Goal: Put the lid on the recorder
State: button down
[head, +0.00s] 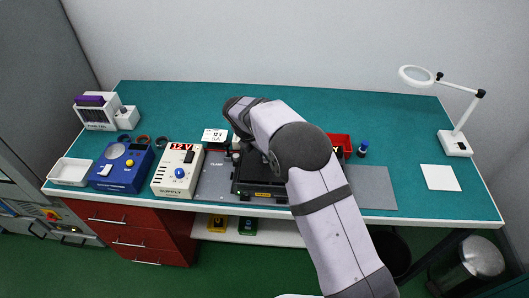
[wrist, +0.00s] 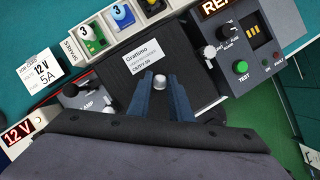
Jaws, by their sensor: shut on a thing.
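My gripper (wrist: 160,80) is pointed down, its two blue fingers shut on a small silver knob (wrist: 159,83). The knob appears to belong to a flat black lid (wrist: 195,84) under the fingers. A white label (wrist: 150,60) reading "Grattimo" lies on the black surface just beyond the fingertips. In the head view, the black recorder (head: 243,187) stands at the middle front of the bench, with a yellow mark on its front. I cannot tell whether the lid touches the recorder.
A grey clamp panel (head: 213,185), a cream 12 V supply (head: 167,184) and a blue unit (head: 112,177) stand to the left. The grey mat (head: 372,187) and white sheet (head: 440,178) are bare. A magnifier lamp (head: 455,143) stands far right.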

jog(key=shift+f, duration=0.5)
dwell(1.2)
jog(key=c, duration=1.5)
grip_release()
jog(key=shift+c, duration=0.2)
jog(key=shift+p, duration=0.3)
jog(key=shift+r+p, duration=2.2)
jog(key=shift+r, duration=0.35)
jog(key=shift+r+p, duration=1.85)
jog(key=shift+r, duration=0.15)
